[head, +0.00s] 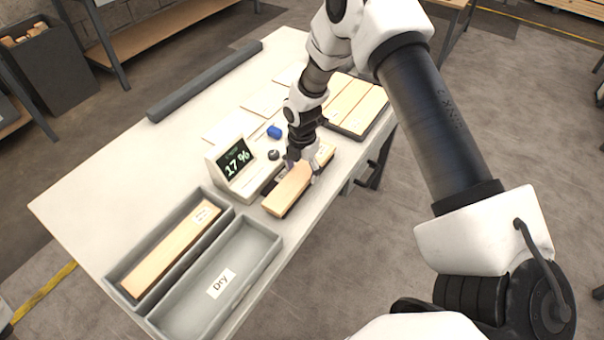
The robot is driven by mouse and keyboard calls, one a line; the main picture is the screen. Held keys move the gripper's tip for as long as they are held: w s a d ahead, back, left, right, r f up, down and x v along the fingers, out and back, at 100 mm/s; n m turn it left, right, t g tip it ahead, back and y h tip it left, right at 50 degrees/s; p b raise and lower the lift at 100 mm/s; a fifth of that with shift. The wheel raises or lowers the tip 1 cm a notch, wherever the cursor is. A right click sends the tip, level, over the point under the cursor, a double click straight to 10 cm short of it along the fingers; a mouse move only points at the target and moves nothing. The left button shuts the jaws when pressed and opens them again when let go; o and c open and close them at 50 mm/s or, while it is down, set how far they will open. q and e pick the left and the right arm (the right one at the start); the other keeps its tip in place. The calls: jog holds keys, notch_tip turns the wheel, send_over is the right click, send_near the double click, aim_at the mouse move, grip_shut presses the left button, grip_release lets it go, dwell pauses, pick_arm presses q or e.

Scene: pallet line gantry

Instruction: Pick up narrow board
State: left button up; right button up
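A narrow light wooden board (285,193) lies at the front edge of the table, on a dark rest before a meter reading "17 %" (238,164). My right gripper (303,171) points down over the board's far half, with one finger at each long side. I cannot tell whether the fingers press on the board or stand slightly apart from it. Part of the board is hidden under the gripper. My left gripper is out of view.
A grey tray marked "Dry" (268,244) is empty; the grey tray beside it (127,292) holds a labelled board (172,247). Several boards (356,104) lie at the right end. A dark bar (205,82) edges the table's back.

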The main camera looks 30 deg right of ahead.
jog(key=c, duration=0.6)
jog(key=shift+w, duration=0.1)
